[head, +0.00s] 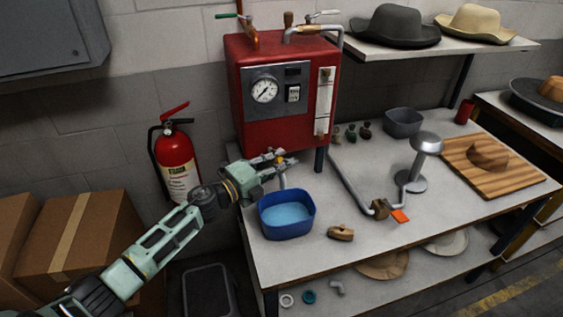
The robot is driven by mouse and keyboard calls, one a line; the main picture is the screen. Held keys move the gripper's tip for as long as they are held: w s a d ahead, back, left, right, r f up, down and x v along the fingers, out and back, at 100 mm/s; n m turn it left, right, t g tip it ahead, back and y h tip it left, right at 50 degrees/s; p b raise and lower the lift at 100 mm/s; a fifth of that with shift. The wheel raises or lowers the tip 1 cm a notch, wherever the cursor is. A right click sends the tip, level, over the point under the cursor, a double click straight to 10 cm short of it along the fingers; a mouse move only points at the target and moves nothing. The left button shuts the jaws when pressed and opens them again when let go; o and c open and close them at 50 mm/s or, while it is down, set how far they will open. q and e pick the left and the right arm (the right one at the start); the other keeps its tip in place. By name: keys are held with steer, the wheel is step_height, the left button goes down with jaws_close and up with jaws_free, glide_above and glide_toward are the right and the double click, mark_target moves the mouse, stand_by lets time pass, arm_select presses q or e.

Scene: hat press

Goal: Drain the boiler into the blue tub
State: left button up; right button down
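The red boiler (282,105) stands on legs at the back left of the workbench, with a dial gauge (264,89) and a sight glass (324,101) on its front. The blue tub (288,230) sits on the bench below and in front of it, with a light blue surface inside that looks like water. A short grey outlet pipe (283,181) points down above the tub's back edge. My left gripper (284,160) is at the outlet fittings just under the boiler, above the tub. Its fingers overlap the fittings, so their grip is unclear. My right gripper is out of view.
A brown block-like tool (341,233) lies right of the tub. A bent grey pipe (350,184) and a hat stand (424,150) are farther right. A fire extinguisher (175,160) and cardboard boxes (75,240) are on the left. The bench's front middle has bare room.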

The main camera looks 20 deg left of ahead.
arm_select(q)
jaws_close()
